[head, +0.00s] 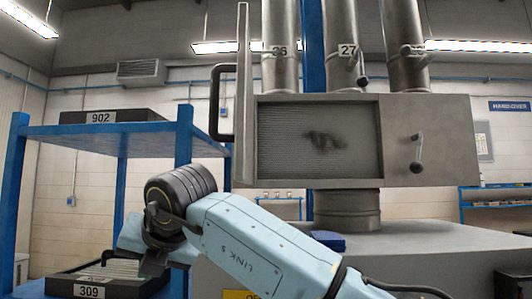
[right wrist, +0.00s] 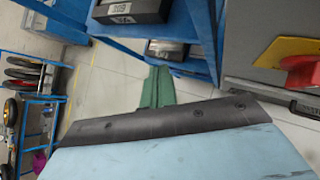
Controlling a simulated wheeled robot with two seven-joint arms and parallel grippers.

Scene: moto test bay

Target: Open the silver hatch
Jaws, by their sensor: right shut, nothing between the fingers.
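The silver hatch (head: 243,60) is a tall metal door seen nearly edge-on in the head view, standing swung out at the left side of its box. Its black bar handle (head: 216,105) faces left. The opening beside it is uncovered and shows a ribbed grey panel (head: 285,150) with a dark smudge. My right arm reaches across from the lower right. My right gripper (head: 150,264) is shut and empty at lower left, well below the handle and apart from the hatch. My left gripper is not in view. The right wrist view does not show the hatch.
A blue shelf rack (head: 185,140) stands at left with bin 902 (head: 110,117) on top and bin 309 (head: 60,286) lower, near my right gripper. A lever (head: 418,155) sits on the box's right face. The right wrist view shows a red handle (right wrist: 303,72) and a wheel rack (right wrist: 35,85).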

